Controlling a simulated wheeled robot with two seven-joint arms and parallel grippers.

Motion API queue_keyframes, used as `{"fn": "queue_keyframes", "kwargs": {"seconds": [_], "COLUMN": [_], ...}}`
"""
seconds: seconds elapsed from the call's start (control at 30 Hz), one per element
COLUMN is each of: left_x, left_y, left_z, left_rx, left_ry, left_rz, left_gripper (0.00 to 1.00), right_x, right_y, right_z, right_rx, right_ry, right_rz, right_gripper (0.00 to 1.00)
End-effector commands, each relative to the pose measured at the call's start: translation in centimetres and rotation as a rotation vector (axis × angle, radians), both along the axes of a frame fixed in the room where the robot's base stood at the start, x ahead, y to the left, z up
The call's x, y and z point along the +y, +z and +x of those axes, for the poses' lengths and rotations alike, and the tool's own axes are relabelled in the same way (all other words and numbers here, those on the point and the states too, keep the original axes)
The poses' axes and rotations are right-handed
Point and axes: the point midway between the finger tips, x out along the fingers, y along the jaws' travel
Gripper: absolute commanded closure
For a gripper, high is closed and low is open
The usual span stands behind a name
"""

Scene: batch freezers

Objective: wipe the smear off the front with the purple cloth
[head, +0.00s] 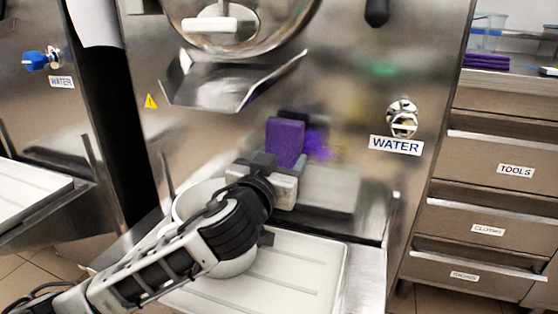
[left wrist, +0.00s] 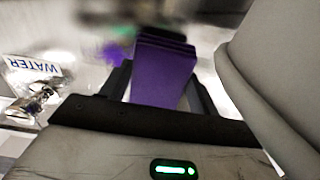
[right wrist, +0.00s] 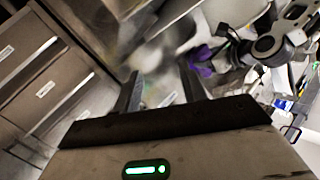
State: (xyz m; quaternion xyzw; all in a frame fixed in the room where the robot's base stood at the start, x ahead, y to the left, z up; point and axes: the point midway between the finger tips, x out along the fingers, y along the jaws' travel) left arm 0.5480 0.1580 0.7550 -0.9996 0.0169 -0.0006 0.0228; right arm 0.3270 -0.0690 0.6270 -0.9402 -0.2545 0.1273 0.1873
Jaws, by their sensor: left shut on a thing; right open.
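The purple cloth (head: 285,142) is a folded pad standing up from my left gripper (head: 281,172), just in front of the freezer's steel front (head: 345,103). The left gripper is shut on it; the left wrist view shows the cloth (left wrist: 163,75) between the fingers. I cannot tell whether the cloth touches the steel. A blurred purple patch (head: 319,146) shows on the front just right of the cloth; I cannot tell smear from reflection. My right gripper (right wrist: 165,88) is open and empty in the right wrist view and out of the head view.
A spout tray (head: 230,85) juts out above left of the cloth. A water tap (head: 402,116) sticks out at right, above its WATER label. A white tub (head: 188,203) stands on a white tray (head: 300,262) below. Labelled drawers (head: 490,175) stand at right.

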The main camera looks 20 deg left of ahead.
Motion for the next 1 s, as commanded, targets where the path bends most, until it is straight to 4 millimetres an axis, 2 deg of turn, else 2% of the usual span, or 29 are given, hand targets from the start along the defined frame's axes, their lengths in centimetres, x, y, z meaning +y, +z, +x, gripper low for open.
{"fn": "queue_keyframes", "kwargs": {"seconds": [1.0], "left_x": [-0.2], "left_y": [0.1], "left_z": [1.9], "left_rx": [-0.001], "left_ry": [0.0], "left_rz": [0.0], "left_gripper": [0.57], "right_x": [0.0], "right_y": [0.0], "right_z": [0.0], "right_rx": [-0.001], "right_ry": [0.0], "right_rz": [0.0], "right_gripper": [0.58]}}
